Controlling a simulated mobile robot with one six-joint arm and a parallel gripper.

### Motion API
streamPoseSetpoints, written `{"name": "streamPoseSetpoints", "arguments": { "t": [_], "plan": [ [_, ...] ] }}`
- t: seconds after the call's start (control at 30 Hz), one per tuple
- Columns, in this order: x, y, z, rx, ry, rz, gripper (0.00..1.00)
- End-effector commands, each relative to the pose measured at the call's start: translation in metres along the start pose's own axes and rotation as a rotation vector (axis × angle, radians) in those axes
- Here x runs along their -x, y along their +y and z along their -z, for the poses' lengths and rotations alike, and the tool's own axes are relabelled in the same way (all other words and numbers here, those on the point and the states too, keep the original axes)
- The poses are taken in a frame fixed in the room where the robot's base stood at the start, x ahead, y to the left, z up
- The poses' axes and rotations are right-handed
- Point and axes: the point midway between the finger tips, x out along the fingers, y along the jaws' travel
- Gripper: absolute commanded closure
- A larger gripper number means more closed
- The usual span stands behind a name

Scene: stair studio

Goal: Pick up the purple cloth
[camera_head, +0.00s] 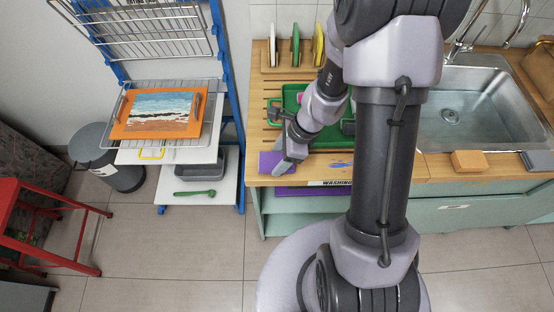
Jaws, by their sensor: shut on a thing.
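The purple cloth (268,160) lies at the front left corner of the wooden counter (262,96). A second purple patch (300,191) shows below the counter's front edge; I cannot tell if it is part of the same cloth. My gripper (284,166) points down at the right side of the cloth and is shut on it. My arm hides the middle of the counter and part of the cloth's right side.
A green tray (291,98) lies behind my gripper. The sink (470,110) and an orange sponge (469,161) are right. A blue drying rack (231,100) stands left.

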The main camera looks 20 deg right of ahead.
Motion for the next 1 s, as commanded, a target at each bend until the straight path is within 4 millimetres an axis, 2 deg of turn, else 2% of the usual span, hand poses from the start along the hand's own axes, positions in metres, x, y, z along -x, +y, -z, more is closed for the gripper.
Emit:
{"name": "streamPoseSetpoints", "arguments": {
  "t": [0.17, 0.37, 0.57, 0.8, 1.0],
  "plan": [
    [0.007, 0.000, -0.003, 0.001, 0.000, 0.001, 0.87],
    [0.036, -0.001, -0.015, 0.001, -0.001, 0.002, 0.87],
    [0.050, 0.023, 0.016, -0.006, 0.000, 0.001, 0.87],
    [0.080, 0.067, 0.069, -0.008, 0.000, 0.003, 0.87],
    [0.094, 0.089, 0.096, -0.004, 0.000, 0.001, 0.87]
  ]
}}
